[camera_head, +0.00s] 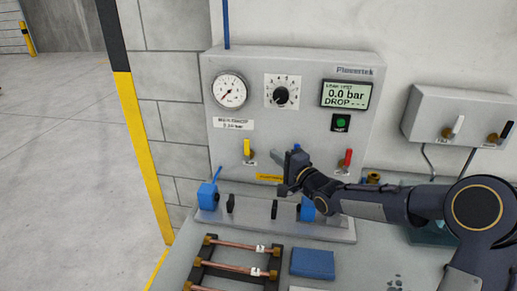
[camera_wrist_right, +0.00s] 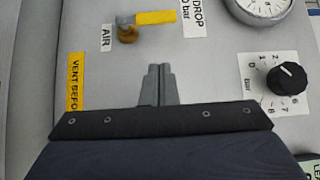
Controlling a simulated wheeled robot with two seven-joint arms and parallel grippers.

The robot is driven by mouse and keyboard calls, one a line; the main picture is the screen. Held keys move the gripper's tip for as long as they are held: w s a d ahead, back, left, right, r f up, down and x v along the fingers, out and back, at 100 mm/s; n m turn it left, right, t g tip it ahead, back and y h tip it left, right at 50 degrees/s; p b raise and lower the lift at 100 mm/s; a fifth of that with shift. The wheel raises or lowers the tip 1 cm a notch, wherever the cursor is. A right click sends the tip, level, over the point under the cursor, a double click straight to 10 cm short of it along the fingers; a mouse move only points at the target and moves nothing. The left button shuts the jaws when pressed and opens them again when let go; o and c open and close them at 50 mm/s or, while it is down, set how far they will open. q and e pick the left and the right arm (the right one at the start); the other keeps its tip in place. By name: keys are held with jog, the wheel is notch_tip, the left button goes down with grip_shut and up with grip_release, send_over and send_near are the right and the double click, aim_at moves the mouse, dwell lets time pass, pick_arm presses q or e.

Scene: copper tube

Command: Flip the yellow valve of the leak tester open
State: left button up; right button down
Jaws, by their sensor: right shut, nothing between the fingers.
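The leak tester (camera_head: 300,60) is a grey wall panel. Its yellow valve handle (camera_head: 247,147) points upright at the panel's lower left. In the right wrist view the yellow handle (camera_wrist_right: 155,17) extends sideways from its brass body (camera_wrist_right: 128,35), above the fingertips in the picture. My right gripper (camera_head: 278,159) is right of the yellow valve in the head view, in front of the panel. Its fingers (camera_wrist_right: 158,72) are shut, empty and apart from the handle. My left gripper is not in view.
A blue lever (camera_head: 297,147) is partly behind my right gripper, and a red lever (camera_head: 348,157) is further right. Below the panel stands a fixture with blue clamps (camera_head: 207,196). Copper tubes (camera_head: 235,268) lie on a rack beside a blue pad (camera_head: 312,263).

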aim_at(247, 151)
jog(key=w+a+p, duration=0.1)
jog(key=w+a, duration=0.2)
jog(key=a, duration=0.2)
jog(key=shift+a, duration=0.25)
